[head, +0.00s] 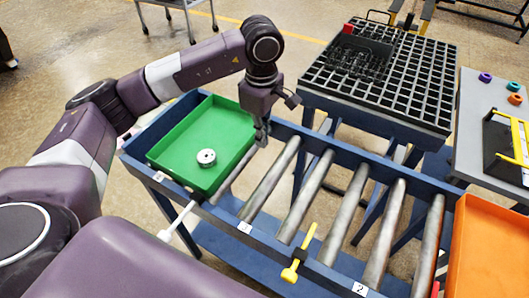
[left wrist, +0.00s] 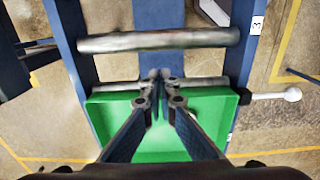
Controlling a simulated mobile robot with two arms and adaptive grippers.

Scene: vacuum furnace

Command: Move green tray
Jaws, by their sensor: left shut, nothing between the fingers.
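The green tray (head: 190,132) lies at the left end of the blue roller conveyor, with a small silver round part (head: 206,157) inside it. My left gripper (head: 262,137) points down at the tray's right wall, by the first bare roller. Its fingers are shut, with nothing held. In the left wrist view the closed fingertips (left wrist: 160,76) overlap the edge of the green tray (left wrist: 105,108) near a roller. I cannot tell whether they touch the wall. My right gripper is out of view.
Bare rollers (head: 321,190) run right from the green tray towards an orange tray (head: 490,255). A white-knobbed lever (head: 176,222) and a yellow handle (head: 298,257) are on the conveyor's near side. A black grid table (head: 400,85) stands behind, with a black basket on it.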

